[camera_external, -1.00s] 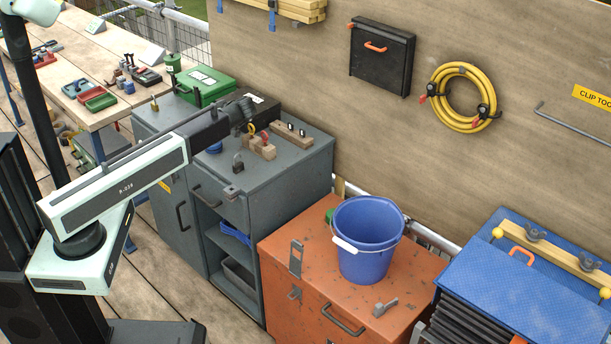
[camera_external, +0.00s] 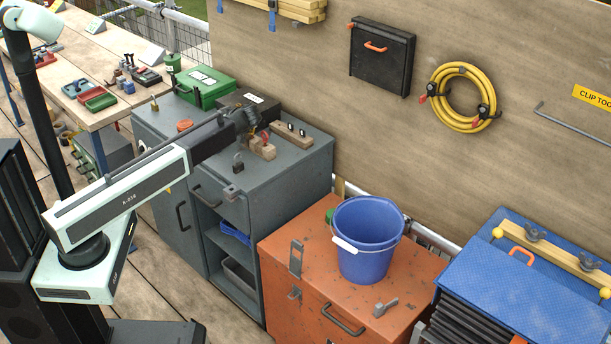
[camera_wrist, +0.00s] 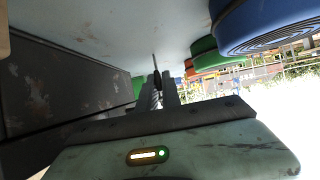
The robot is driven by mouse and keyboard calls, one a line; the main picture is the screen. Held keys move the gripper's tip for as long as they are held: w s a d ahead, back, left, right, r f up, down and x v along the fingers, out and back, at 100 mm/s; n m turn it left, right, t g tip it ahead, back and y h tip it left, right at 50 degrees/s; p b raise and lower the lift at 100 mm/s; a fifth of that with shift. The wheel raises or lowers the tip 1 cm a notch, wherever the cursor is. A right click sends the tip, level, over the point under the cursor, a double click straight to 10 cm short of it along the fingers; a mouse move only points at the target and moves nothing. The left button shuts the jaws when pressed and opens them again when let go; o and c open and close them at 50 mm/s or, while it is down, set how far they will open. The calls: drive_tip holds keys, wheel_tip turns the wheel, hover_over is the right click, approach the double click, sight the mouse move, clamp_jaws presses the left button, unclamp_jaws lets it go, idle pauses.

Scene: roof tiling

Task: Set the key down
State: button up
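My gripper (camera_external: 256,122) is over the top of the grey cabinet (camera_external: 292,158), close to a small wooden block (camera_external: 262,152) with a red-tagged piece (camera_external: 265,138) standing at it. In the wrist view my gripper's fingers (camera_wrist: 160,88) are close together, with a thin dark piece (camera_wrist: 155,66) between them and sticking out past the tips. It looks like the key seen edge-on. In the external view the key is too small and hidden by the gripper to make out. A dark padlock (camera_external: 238,164) stands near the cabinet's front edge.
A longer wooden block with dark pegs (camera_external: 292,133) lies behind the gripper. A dark box (camera_external: 240,100) and a green case (camera_external: 206,88) stand at the back. An orange round thing (camera_external: 185,125) is left of my arm. The cabinet's right front top is clear.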

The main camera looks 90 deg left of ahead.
drive_tip(key=shift+r, duration=0.15)
drive_tip(key=shift+w+d+r+p, duration=0.15)
drive_tip(key=shift+r+p, duration=0.15)
drive_tip(key=shift+p, duration=0.15)
drive_tip(key=p+v, duration=0.5)
drive_tip(key=v, duration=0.6)
drive_tip(key=shift+w+d, duration=0.15)
drive_tip(key=shift+o, duration=0.4)
drive_tip(key=shift+f, duration=0.1)
